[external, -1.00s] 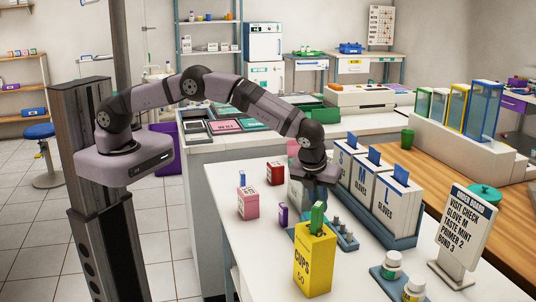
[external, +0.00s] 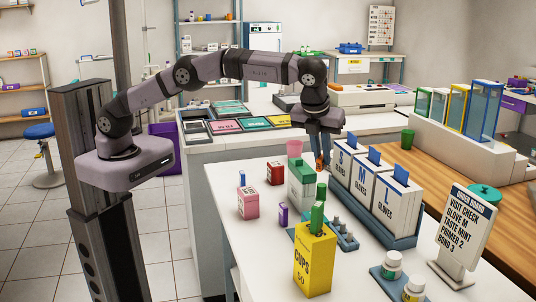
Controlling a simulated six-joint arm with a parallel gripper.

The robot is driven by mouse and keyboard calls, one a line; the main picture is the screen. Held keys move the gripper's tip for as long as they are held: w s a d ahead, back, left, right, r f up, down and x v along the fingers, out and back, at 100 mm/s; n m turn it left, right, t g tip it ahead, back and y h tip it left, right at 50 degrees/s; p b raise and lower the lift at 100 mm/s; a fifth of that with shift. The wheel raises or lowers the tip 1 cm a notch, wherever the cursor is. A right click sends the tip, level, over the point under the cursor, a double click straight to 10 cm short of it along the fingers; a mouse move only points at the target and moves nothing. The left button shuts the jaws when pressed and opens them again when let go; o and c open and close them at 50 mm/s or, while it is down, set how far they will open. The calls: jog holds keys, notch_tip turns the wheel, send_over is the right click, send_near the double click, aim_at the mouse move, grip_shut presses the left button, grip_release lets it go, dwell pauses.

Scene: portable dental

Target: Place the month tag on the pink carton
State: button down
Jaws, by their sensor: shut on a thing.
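The pink carton (external: 248,204) stands upright on the white counter, left of the other cartons, with a small blue piece (external: 242,178) sticking up from its top.
A red box (external: 275,173), purple box (external: 283,214) and yellow cups carton (external: 315,260) stand near the pink carton. Glove boxes (external: 395,204) stand in a rack to the right. A pink cup (external: 294,148) is behind. The counter's front left is clear.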

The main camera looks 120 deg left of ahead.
jog(key=shift+r, duration=1)
jog(key=s+d+f+n+t+h+b, duration=0.1)
jog(key=s+d+f+n+h+b, duration=0.1)
jog(key=s+f+n+h+b, duration=0.3)
jog(key=s+d+f+n+t+h+b, duration=0.1)
jog(key=s+d+f+h+b, duration=0.15)
jog(key=s, duration=0.45)
jog(key=s+r+n+t+h+b, duration=0.3)
jog(key=s+r+t+h+b, duration=0.5)
jog(key=b, duration=0.5)
jog(key=shift+y, duration=0.65)
jog(key=shift+s+d+f, duration=0.1)
jog(key=shift+s+f, duration=0.05)
jog(key=shift+f, duration=1.7)
jog(key=shift+s+d+f, duration=0.1)
jog(key=shift+s+f, duration=0.1)
jog(key=shift+f, duration=1.65)
jog(key=shift+s+d+f, duration=0.1)
jog(key=shift+s+f, duration=0.05)
jog(key=shift+f, duration=1.7)
jog(key=shift+f, duration=0.15)
jog(key=c, duration=1.8)
grip_release()
